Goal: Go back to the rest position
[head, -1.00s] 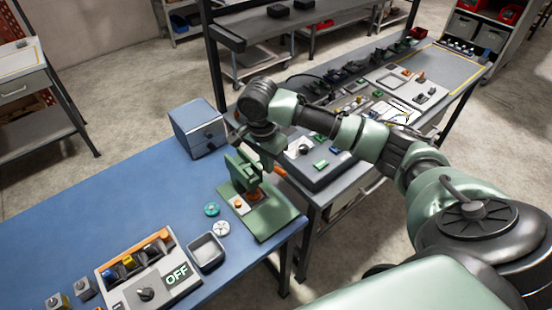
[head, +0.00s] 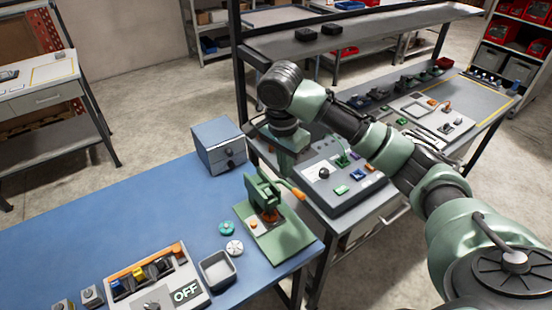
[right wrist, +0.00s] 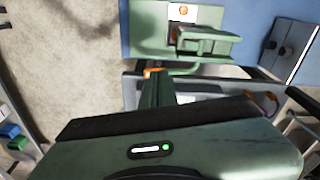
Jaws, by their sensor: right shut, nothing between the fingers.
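My right arm comes in from the right in the head view, bent over the gap between the blue bench and the grey bench behind. My right gripper (head: 286,172) points down from the dark wrist joint, behind the green press (head: 262,195) and apart from it as far as I can see. It is shut and empty. Its fingertips are partly hidden. In the right wrist view my green gripper housing fills the lower half, with the press (right wrist: 205,42) beyond it. My left gripper is not in view.
On the blue bench (head: 130,225) stand a grey-blue box (head: 219,146), a small grey tray (head: 217,270), two discs and a switch panel marked OFF (head: 185,293). A dark control box (head: 335,190) lies on the grey bench below my forearm. Shelves stand behind.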

